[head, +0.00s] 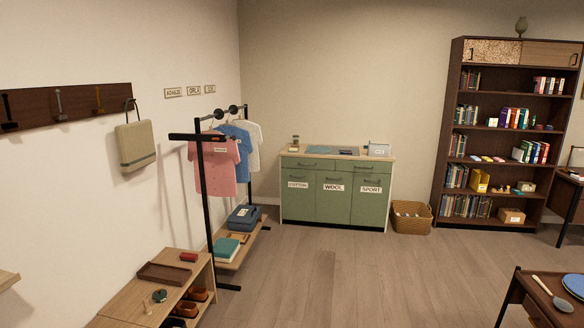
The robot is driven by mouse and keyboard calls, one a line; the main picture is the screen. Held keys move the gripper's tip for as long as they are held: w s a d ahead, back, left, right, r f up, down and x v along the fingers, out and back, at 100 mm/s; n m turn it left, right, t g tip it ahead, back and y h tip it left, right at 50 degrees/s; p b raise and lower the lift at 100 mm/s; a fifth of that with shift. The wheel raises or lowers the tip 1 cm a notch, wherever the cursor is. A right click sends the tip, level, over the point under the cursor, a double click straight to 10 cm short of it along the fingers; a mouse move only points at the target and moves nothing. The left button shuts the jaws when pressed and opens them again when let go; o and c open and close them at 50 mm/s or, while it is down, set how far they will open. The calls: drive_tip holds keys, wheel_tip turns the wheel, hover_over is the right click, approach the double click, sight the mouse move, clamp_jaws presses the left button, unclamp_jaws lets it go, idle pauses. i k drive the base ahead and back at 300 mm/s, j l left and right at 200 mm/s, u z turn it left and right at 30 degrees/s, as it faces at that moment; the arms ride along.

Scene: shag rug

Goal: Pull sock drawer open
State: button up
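A green cabinet (334,207) with a light wooden top stands against the back wall. Its front has a row of drawers above several taller panels, with dark handles. Labels on the panels read COTTON (298,184), WOOL (334,188) and SPORT (370,189). I can read no label saying sock, so I cannot tell which drawer is the sock drawer. All the fronts look closed. My gripper is not in view.
A wicker basket (411,218) stands right of the cabinet, and a tall bookshelf (450,130) further right. A clothes rack (207,215) and low shoe bench (125,301) line the left wall. A dark table (512,297) is at lower right. The wooden floor (350,275) before the cabinet is clear.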

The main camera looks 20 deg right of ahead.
sight(288, 162)
drive_tip(key=i+l+z, duration=0.2)
drive_tip(key=i, duration=0.2)
drive_tip(key=i+z, duration=0.45)
drive_tip(key=i, duration=2.8)
drive_tip(key=i+z, duration=0.1)
drive_tip(key=i, duration=2.05)
drive_tip(key=i+j+z, duration=0.1)
drive_tip(key=i, duration=0.95)
